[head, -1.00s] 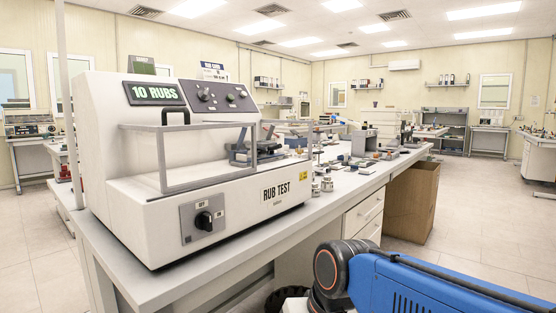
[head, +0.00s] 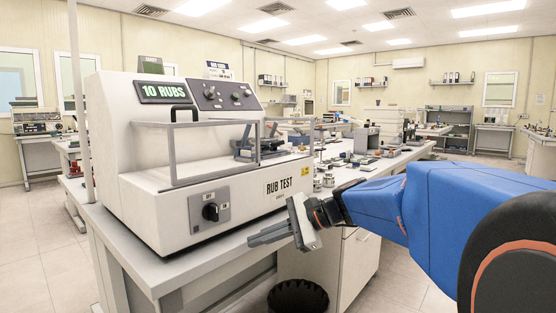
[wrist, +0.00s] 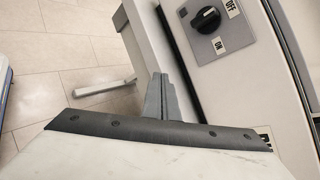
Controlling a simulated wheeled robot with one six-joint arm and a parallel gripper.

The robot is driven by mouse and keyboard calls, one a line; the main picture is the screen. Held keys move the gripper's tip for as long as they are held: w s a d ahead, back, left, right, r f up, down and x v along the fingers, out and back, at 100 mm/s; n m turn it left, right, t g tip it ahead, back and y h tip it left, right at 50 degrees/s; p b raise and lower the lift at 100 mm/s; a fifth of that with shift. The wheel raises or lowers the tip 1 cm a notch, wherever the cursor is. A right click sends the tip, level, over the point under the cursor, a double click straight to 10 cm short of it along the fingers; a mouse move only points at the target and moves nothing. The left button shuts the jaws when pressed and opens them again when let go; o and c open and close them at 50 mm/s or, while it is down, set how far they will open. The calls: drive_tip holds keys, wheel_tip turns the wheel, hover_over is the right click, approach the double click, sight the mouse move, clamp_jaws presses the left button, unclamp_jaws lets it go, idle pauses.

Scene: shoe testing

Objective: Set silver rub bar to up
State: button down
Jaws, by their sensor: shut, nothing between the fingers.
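The white rub test machine (head: 150,213) stands on the bench. A silver-grey bar frame (head: 213,152) with clear sides encloses its front bay and appears lowered; a black handle (head: 184,106) rises above it. I cannot tell whether this frame is the rub bar. A dark mechanism (head: 256,142) sits at the bay's right end. My gripper (head: 250,240) is shut and empty, in front of the machine's lower right, apart from it and pointing left. In the wrist view, my gripper (wrist: 158,78) is left of and below the black OFF/ON knob (wrist: 205,19).
The bench top (head: 160,272) has a clear strip before the machine. Small metal weights (head: 322,183) and other items stand to the right. A black bin (head: 298,297) is on the floor below. The display (head: 162,92) reads 10 RUBS.

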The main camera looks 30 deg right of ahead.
drive_tip(key=w+d+r+m+t, duration=0.3)
drive_tip(key=d+r+m, duration=0.15)
drive_tip(key=d, duration=0.35)
drive_tip(key=w+d+r+m+t, duration=0.35)
drive_tip(key=d+r, duration=0.25)
drive_tip(key=d, duration=0.3)
drive_tip(key=w+d+r+m+t, duration=0.25)
drive_tip(key=d+r+t, duration=0.2)
drive_tip(key=d, duration=0.35)
drive_tip(key=x, duration=0.9)
drive_tip(key=shift+w+a+r+g, duration=0.2)
drive_tip(key=shift+a+r+g, duration=0.05)
drive_tip(key=shift+r+g, duration=0.1)
drive_tip(key=shift+m, duration=0.25)
drive_tip(key=w+a+r+m+g+h, duration=0.15)
drive_tip(key=w+r+g+h, duration=0.25)
drive_tip(key=r+g, duration=0.7)
drive_tip(key=w+a+r+t, duration=0.3)
drive_tip(key=w+r, duration=0.6)
drive_tip(key=shift+a, duration=0.15)
